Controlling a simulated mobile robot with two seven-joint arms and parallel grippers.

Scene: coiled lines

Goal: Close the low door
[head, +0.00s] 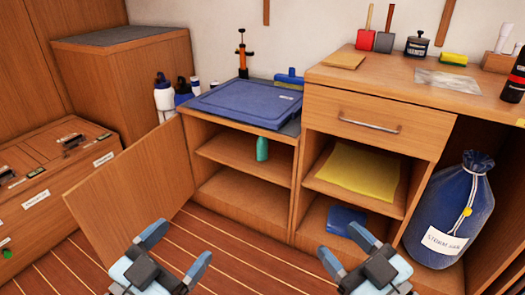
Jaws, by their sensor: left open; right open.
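The low door (131,193) is a plain wooden panel hinged at the left side of the low cabinet (240,210). It stands wide open, swung out to the left over the floor. The cabinet shows a middle shelf with a green bottle (262,148) on it. My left gripper (180,246) is open and empty, low in the head view, in front of the door's lower right part and apart from it as far as I can tell. My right gripper (345,247) is open and empty, in front of the right-hand cabinet with the drawer.
A blue lid (245,104) lies on the low cabinet's top. A drawer (378,122) is shut above open shelves with a yellow cloth (357,168) and a blue folded item (346,221). A blue bag (450,212) stands right. A wooden chest (62,185) is left of the door.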

